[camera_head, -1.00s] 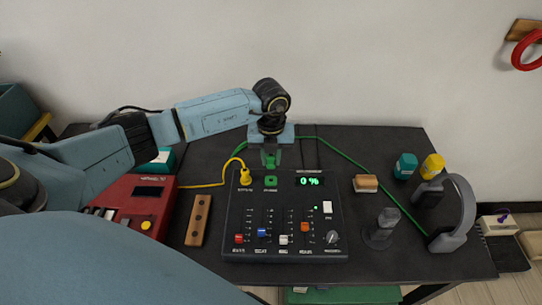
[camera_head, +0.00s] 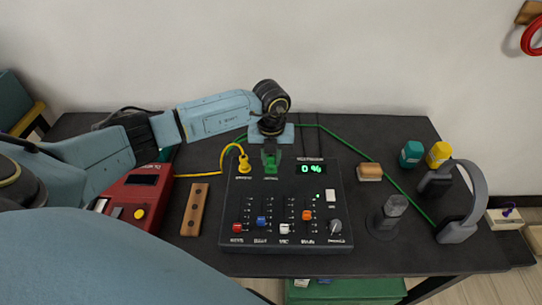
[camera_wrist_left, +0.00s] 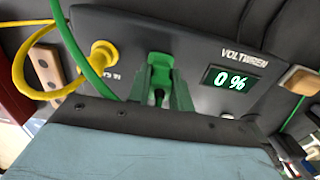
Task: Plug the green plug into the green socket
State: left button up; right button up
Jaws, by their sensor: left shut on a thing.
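My left gripper (camera_head: 271,150) is shut on the green plug (camera_head: 271,163), pointing down at the top edge of the black control panel (camera_head: 345,235). The plug also shows in the left wrist view (camera_wrist_left: 160,78), with its green cable (camera_wrist_left: 78,50) beside it. The plug is directly over the place of the green socket, right of the yellow plug (camera_head: 244,163), and hides the socket. I cannot tell whether it is seated. The panel display (camera_head: 311,169) reads 0 %. My right gripper is not in view.
The yellow plug stands in the panel with its yellow cable running left. A red device (camera_head: 140,190) and a wooden block (camera_head: 195,210) lie left. The green cable crosses behind.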

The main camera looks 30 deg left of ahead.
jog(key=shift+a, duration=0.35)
pick_arm(q)
jog(key=shift+p, duration=0.35)
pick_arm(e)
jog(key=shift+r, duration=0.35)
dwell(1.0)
pick_arm(q)
jog(key=shift+f+b, duration=0.5)
jog(key=shift+f, duration=0.2)
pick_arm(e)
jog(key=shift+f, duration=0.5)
pick_arm(q)
jog(key=o, duration=1)
notch_tip(320, 180, up, 14)
jog(key=shift+f+p, duration=0.25)
jog(key=shift+p, duration=0.5)
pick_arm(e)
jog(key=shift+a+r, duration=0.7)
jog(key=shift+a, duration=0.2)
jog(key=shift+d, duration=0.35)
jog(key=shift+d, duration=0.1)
